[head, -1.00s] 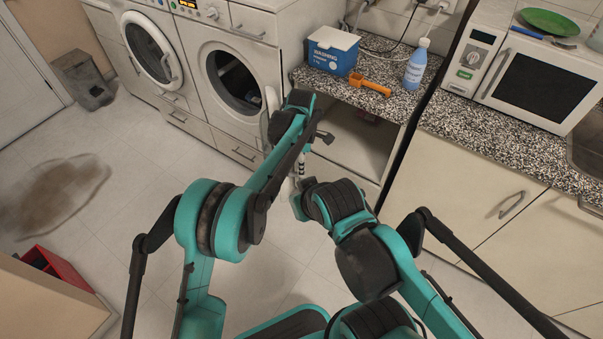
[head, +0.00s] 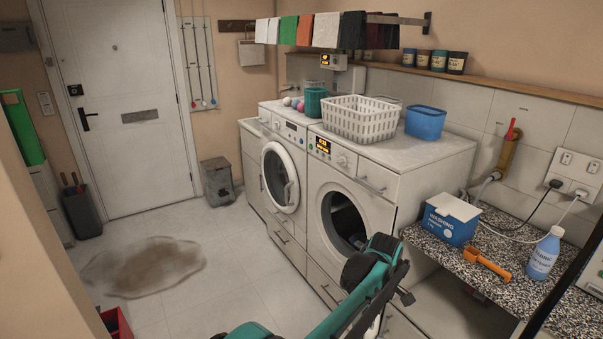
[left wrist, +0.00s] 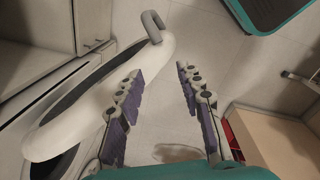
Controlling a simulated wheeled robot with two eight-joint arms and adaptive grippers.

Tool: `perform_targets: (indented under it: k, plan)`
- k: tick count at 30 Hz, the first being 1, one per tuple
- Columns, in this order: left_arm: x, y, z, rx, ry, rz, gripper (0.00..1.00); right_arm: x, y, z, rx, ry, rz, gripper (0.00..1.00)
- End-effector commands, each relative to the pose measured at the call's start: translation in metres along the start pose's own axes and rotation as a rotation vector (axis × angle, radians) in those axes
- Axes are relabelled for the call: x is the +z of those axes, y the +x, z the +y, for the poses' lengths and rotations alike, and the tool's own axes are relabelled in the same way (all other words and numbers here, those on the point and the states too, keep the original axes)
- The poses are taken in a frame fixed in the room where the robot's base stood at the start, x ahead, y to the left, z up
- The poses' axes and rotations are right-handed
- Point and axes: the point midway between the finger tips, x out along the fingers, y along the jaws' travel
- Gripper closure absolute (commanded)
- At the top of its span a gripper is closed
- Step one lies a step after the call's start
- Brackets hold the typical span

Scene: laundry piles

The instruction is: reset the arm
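My left arm (head: 365,292) reaches up from the bottom of the head view, in front of the right washing machine. Its gripper is hidden there. In the left wrist view my left gripper (left wrist: 158,76) is open, its two purple-padded fingers apart with nothing between them. A white round door (left wrist: 75,108) with a hooked handle stands open close beside the left-hand finger; I cannot tell whether they touch. My right gripper is in neither current view.
The right washing machine (head: 392,215) has an open dark drum; the left one's door (head: 280,178) looks shut. A blue washing box (head: 451,225), an orange scoop (head: 487,264) and a bottle (head: 544,254) stand on the speckled counter. A brown stain (head: 145,268) marks the open floor.

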Motion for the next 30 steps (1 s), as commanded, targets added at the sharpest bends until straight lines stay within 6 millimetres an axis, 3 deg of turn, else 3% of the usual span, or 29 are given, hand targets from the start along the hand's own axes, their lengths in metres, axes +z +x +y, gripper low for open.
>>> perform_targets:
  k: [1, 6, 10, 15, 20, 24, 30]
  plan:
    - [-0.021, -0.018, -0.012, 0.021, 0.03, 0.003, 0.63, 0.0, 0.0, 0.0, 0.0, 0.0, 0.0, 1.0]
    - [-0.087, -0.074, -0.063, 0.112, 0.194, 0.034, 0.63, 0.0, 0.0, 0.0, 0.0, 0.0, 0.0, 1.0]
    - [-0.128, -0.106, -0.114, 0.174, 0.323, 0.082, 0.63, 0.0, 0.0, 0.0, 0.0, 0.0, 0.0, 1.0]
    - [-0.168, -0.13, -0.189, 0.236, 0.493, 0.173, 0.63, 0.0, 0.0, 0.0, 0.0, 0.0, 0.0, 1.0]
    - [-0.192, -0.135, -0.263, 0.268, 0.649, 0.284, 0.63, 0.0, 0.0, 0.0, 0.0, 0.0, 0.0, 1.0]
    - [-0.202, -0.126, -0.322, 0.269, 0.78, 0.389, 0.63, 0.0, 0.0, 0.0, 0.0, 0.0, 0.0, 1.0]
    - [-0.207, -0.106, -0.373, 0.245, 0.912, 0.502, 0.63, 0.0, 0.0, 0.0, 0.0, 0.0, 0.0, 1.0]
